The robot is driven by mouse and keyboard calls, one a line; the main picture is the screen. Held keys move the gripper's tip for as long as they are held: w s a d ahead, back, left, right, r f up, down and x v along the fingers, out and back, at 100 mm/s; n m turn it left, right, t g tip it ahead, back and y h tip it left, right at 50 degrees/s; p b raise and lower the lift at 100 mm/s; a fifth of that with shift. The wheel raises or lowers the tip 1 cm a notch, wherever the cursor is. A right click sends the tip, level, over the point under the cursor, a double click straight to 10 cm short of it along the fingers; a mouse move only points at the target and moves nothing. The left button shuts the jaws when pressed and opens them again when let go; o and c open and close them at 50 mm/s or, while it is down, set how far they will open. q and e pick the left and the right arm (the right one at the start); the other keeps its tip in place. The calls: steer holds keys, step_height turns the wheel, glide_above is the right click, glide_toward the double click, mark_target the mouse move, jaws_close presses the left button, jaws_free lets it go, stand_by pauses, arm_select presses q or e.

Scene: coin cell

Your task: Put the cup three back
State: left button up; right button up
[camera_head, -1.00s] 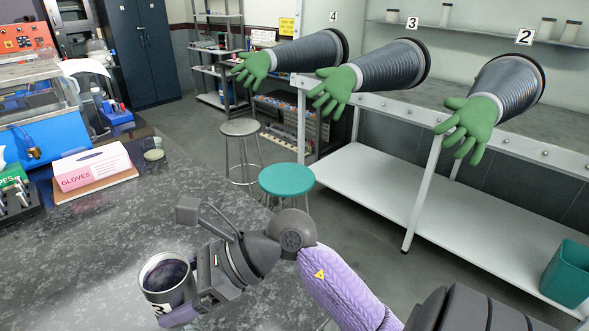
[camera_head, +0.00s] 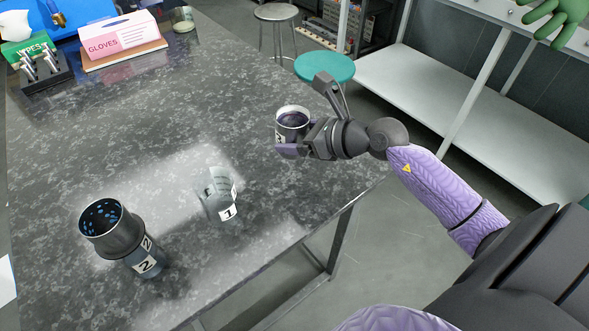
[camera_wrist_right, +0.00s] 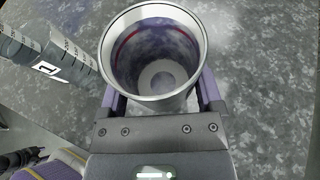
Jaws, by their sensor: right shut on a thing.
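My right gripper (camera_head: 304,140) is shut on a metal cup (camera_head: 292,112) near the table's right edge; its fingers are around the cup's sides. The cup is upright or nearly so, and only part of a dark label shows, matching the 3 seen earlier. In the right wrist view the cup (camera_wrist_right: 153,55) is between the purple fingers and looks empty, with a dark red ring inside. I cannot tell whether its base touches the table. A clear cup labelled 1 (camera_head: 216,192) and a dark cup labelled 2 (camera_head: 112,228) stand on the table. My left gripper is out of view.
The dark speckled table (camera_head: 110,130) has clear room between the cups. A gloves box (camera_head: 120,38) and a tool rack (camera_head: 45,70) stand at the back left. A teal stool (camera_head: 325,66) stands beyond the table's edge.

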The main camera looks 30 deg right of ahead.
mark_target(296, 173)
step_height(296, 173, down, 7)
steer(key=b, duration=0.2)
steer(key=shift+b, duration=0.3)
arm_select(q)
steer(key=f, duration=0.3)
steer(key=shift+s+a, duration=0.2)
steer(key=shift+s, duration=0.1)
arm_select(e)
steer(key=shift+r, duration=0.1)
steer(key=o, duration=1.3)
steer(key=shift+o, duration=0.2)
steer(key=shift+s+r, duration=0.1)
steer(key=shift+r, duration=0.05)
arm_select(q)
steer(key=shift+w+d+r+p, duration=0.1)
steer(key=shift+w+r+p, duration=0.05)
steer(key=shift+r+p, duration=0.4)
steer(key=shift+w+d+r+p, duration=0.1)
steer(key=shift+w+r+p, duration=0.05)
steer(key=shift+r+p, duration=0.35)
arm_select(e)
steer(key=v, duration=1.1)
steer(key=shift+s+d+r, duration=0.1)
steer(key=shift+s+d, duration=0.05)
steer(key=shift+s, duration=0.2)
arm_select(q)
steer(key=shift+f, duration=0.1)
